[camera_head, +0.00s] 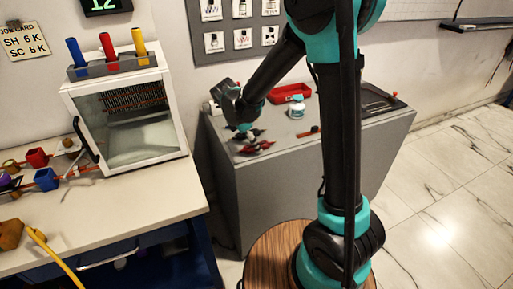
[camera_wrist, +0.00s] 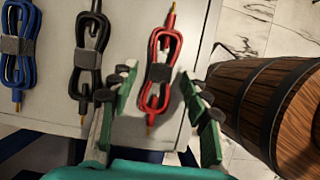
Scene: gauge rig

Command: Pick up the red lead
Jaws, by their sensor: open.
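The red lead (camera_wrist: 163,62) is coiled in a long loop with a grey wrap round its middle and metal tips at its ends. It lies on the pale top of a grey cabinet, close to an edge. My gripper (camera_wrist: 159,84) is open, with one finger on each side of the red lead in the wrist view. I see no finger closed on it, and cannot tell its height above the top. In the head view my gripper (camera_head: 249,134) is low over the near left part of the cabinet, partly hiding the leads, with red (camera_head: 265,145) showing beside it.
A black lead (camera_wrist: 90,48) and a blue lead (camera_wrist: 20,50) lie left of the red one in the wrist view. A red tray (camera_head: 290,93) and a white bottle (camera_head: 297,108) stand further back on the cabinet (camera_head: 335,140). A white glass-fronted box (camera_head: 128,110) stands on the left bench.

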